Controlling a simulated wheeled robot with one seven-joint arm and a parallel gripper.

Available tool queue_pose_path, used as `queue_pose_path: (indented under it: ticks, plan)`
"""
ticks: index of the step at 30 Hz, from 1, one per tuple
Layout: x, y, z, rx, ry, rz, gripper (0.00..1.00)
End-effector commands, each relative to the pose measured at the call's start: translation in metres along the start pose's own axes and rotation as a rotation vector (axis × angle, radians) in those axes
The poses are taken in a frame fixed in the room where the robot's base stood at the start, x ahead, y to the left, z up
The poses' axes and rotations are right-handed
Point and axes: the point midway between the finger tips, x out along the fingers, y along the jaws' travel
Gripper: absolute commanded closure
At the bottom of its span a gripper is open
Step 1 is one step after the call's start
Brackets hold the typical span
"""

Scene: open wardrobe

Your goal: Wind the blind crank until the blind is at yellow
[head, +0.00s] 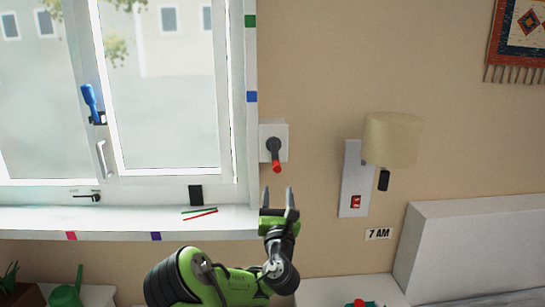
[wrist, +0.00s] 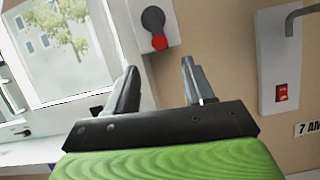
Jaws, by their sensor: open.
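The blind crank (head: 273,146) is a dark arm on a white wall box (head: 266,130), right of the window. Its red knob (head: 277,167) hangs low, pointing down. In the wrist view the crank hub (wrist: 153,19) and red knob (wrist: 160,42) show just beyond the fingertips. My gripper (head: 278,194) is open and empty, just below the knob in the head view; it also shows in the wrist view (wrist: 158,68). A green mark (head: 250,21) and a blue mark (head: 252,96) are on the window frame. I see no yellow mark and cannot make out the blind.
The window sill (head: 120,220) carries a black block (head: 196,195) and thin red and green sticks. A lamp (head: 390,140) and a plate with a red switch (head: 355,202) are to the right. A white headboard (head: 460,245) stands lower right.

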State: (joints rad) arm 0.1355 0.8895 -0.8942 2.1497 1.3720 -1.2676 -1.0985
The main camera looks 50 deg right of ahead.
Motion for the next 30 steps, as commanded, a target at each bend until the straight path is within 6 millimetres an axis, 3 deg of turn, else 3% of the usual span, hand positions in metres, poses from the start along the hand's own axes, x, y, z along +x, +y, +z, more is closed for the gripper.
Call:
queue_pose_path:
  ticks: [1,21,30]
  plan:
    - [0.011,0.001,0.008,-0.001,0.001,0.002,0.47]
    - [0.115,0.000,0.004,0.005,-0.002,-0.001,0.47]
    - [0.122,-0.001,0.000,0.005,0.001,-0.002,0.47]
